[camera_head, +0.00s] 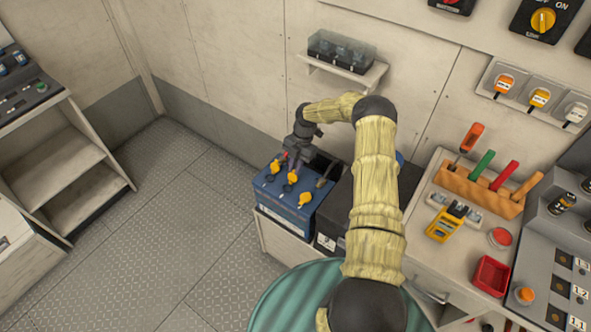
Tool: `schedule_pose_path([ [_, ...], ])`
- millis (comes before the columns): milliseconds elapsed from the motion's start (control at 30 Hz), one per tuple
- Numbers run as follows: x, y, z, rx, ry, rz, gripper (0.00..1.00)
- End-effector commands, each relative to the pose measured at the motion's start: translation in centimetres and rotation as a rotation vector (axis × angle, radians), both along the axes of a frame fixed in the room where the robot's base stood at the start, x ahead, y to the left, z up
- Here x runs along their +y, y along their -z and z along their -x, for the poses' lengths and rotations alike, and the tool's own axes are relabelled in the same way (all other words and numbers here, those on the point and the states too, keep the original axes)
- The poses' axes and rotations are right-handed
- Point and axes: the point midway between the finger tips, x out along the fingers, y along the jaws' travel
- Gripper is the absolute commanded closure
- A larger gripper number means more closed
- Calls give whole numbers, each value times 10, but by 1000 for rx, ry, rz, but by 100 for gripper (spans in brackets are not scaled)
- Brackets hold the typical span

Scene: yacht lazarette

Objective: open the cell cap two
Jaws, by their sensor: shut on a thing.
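The blue battery (283,213) sits on a low bench, its top facing up. My gripper (293,174) reaches down over the battery's top from the back. It is shut on a cell cap in the middle of the row, mostly hidden by the fingers. No number is readable on the caps, and I cannot tell whether the held cap is seated or lifted.
A dark box (340,222) stands right beside the battery, under my arm. A wall shelf (343,73) with a clear-lidded case is above. A workbench with a tool rack (478,190), yellow meter (444,226) and red bin (491,276) is at right. The floor at left is clear.

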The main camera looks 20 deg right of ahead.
Motion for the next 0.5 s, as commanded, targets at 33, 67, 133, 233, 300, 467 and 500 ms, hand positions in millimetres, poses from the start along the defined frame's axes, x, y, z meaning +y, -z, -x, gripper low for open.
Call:
schedule_pose_path([
  [33, 3, 9, 5, 14, -7, -5, 100],
  [67, 3, 8, 5, 14, -7, -6, 100],
  [133, 3, 8, 5, 16, -7, -6, 100],
  [233, 3, 8, 6, 16, -7, -6, 100],
  [300, 3, 8, 6, 16, -8, -5, 100],
  [467, 3, 8, 6, 16, -8, -5, 64],
  [500, 3, 8, 6, 17, -7, -5, 64],
])
